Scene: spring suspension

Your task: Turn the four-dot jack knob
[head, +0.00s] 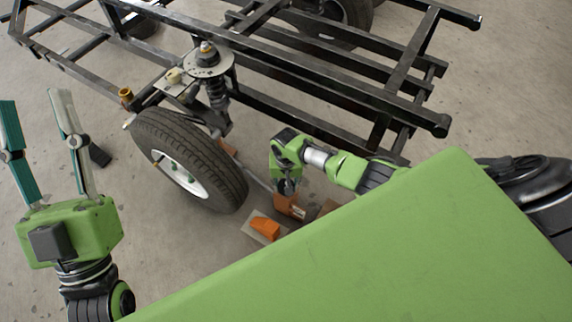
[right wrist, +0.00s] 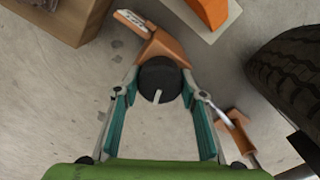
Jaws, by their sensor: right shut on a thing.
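The jack knob (right wrist: 160,80) is a dark round knob with a white stripe, on an orange jack (right wrist: 166,47) on the floor. I cannot make out its dots. My right gripper (right wrist: 160,88) is shut on the knob, with a finger on each side. In the head view my right gripper (head: 287,186) points down at the orange jack (head: 290,206), and the knob is hidden there. My left gripper (head: 33,97) is open and empty, raised at the left.
A wheel (head: 190,160) with a spring strut (head: 215,90) stands left of the jack, under a black frame (head: 310,75). An orange wedge (head: 265,228) on a pale plate lies close by. A brown box (right wrist: 62,15) lies at the wrist view's upper left.

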